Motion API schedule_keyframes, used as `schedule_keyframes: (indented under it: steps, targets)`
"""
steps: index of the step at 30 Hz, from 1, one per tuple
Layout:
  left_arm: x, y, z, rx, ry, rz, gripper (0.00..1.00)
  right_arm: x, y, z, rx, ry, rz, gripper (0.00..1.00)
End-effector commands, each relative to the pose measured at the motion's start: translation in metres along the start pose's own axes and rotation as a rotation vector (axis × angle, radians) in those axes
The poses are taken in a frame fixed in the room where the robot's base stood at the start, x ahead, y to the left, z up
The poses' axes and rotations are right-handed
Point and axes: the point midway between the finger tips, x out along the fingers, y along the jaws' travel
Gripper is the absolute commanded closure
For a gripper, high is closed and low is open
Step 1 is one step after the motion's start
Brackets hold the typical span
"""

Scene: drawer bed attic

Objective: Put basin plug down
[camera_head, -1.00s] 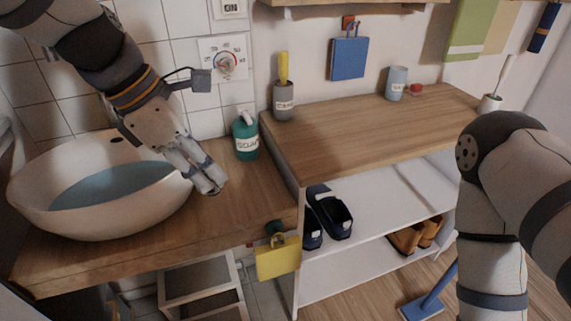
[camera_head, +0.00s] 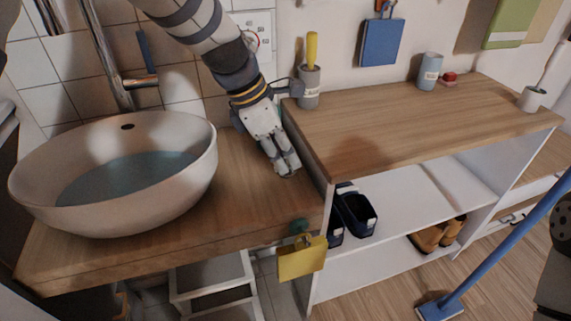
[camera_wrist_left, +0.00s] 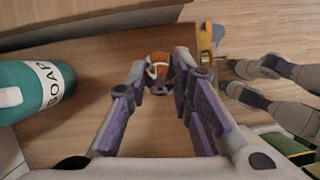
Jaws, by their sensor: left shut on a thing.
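My left gripper (camera_head: 287,170) is low over the wooden counter, right of the basin and near the shelf unit's side. In the left wrist view, the basin plug (camera_wrist_left: 158,68), a small orange-brown piece with a pale ring on it, is between the fingertips of my left gripper (camera_wrist_left: 160,80), which is shut on it. In the head view the plug is hidden by the fingers. Whether it touches the counter (camera_head: 245,190) I cannot tell. My right gripper is not visible in the head view.
The white basin (camera_head: 195,185) holds water, left of the gripper. The shelf unit (camera_head: 430,115) rises on the right. A yellow bag-like item (camera_head: 302,258) hangs at the counter's front edge.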

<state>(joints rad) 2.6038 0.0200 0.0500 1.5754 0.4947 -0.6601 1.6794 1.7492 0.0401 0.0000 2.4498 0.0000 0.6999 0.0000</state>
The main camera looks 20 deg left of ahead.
Motion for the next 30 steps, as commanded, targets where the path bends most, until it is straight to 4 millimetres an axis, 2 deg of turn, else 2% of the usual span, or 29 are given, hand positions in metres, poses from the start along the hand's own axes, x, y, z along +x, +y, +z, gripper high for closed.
schedule_keyframes:
  steps: [1, 4, 7, 11, 22, 23, 24, 25, 30]
  targets:
    - [0.008, 0.005, -0.003, -0.002, 0.001, -0.003, 1.00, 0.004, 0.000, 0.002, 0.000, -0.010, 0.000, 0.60]
    - [0.011, 0.011, -0.004, 0.000, -0.002, 0.001, 1.00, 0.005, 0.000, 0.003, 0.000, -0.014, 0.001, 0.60]
    - [0.023, 0.019, -0.010, 0.000, 0.000, 0.000, 1.00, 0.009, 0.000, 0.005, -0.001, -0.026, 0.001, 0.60]
    - [0.044, 0.018, -0.018, 0.001, -0.002, 0.002, 1.00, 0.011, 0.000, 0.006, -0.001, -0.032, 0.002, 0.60]
    - [0.047, 0.018, -0.019, 0.003, -0.004, 0.006, 1.00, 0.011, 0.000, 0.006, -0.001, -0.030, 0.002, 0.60]
    - [0.047, 0.018, -0.019, 0.003, -0.004, 0.006, 0.72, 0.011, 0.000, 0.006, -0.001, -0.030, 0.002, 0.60]
    - [0.047, 0.018, -0.019, 0.003, -0.004, 0.006, 0.63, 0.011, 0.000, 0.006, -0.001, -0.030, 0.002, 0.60]
    - [0.047, 0.018, -0.019, 0.003, -0.004, 0.006, 0.59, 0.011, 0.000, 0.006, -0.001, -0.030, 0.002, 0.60]
    - [0.047, 0.018, -0.019, 0.003, -0.004, 0.006, 0.59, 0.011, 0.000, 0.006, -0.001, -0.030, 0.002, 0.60]
